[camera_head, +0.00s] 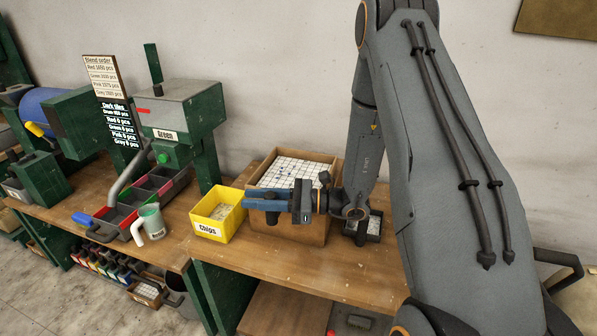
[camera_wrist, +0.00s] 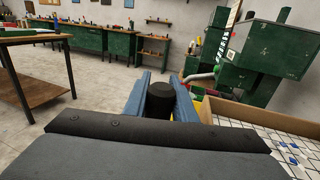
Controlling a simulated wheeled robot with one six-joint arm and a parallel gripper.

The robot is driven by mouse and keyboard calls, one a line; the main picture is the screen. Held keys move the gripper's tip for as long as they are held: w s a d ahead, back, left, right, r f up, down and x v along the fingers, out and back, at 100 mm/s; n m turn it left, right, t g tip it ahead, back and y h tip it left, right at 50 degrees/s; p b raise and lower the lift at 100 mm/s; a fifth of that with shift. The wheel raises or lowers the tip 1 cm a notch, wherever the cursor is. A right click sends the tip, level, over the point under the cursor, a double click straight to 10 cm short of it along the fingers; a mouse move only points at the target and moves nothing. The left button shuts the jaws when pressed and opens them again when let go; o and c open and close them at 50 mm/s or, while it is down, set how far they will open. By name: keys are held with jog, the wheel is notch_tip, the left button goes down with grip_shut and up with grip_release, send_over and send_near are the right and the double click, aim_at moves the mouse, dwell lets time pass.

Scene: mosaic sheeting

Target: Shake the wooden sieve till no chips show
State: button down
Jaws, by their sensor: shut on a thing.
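The wooden sieve (camera_head: 328,158) is an open wooden box on the bench, with a white gridded face inside. Some small blue and dark bits show on the grid in the wrist view, where the sieve's wooden rim (camera_wrist: 232,107) is at the right. My gripper (camera_head: 262,199) lies in front of the sieve's near side, blue fingers pointing left. In the wrist view my gripper (camera_wrist: 160,95) is shut on a black round handle (camera_wrist: 160,103) between its fingers. Where the handle joins the sieve is hidden. The yellow Chips bin (camera_head: 208,223) stands just left of the sieve.
The bench front (camera_head: 340,275) is clear.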

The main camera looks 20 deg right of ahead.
jog(key=w+d+b, duration=0.2)
jog(key=w+d, duration=0.1)
jog(key=w, duration=0.2)
jog(key=shift+d, duration=0.4)
jog(key=shift+w, duration=0.1)
dwell(0.3)
jog(key=s+a+p, duration=0.2)
jog(key=s+a, duration=0.1)
jog(key=s, duration=0.2)
jog(key=shift+a, duration=0.4)
jog(key=shift+s, duration=0.1)
jog(key=w+d+b, duration=0.2)
jog(key=w+d, duration=0.1)
jog(key=w, duration=0.2)
jog(key=shift+d, duration=0.4)
jog(key=shift+w, duration=0.1)
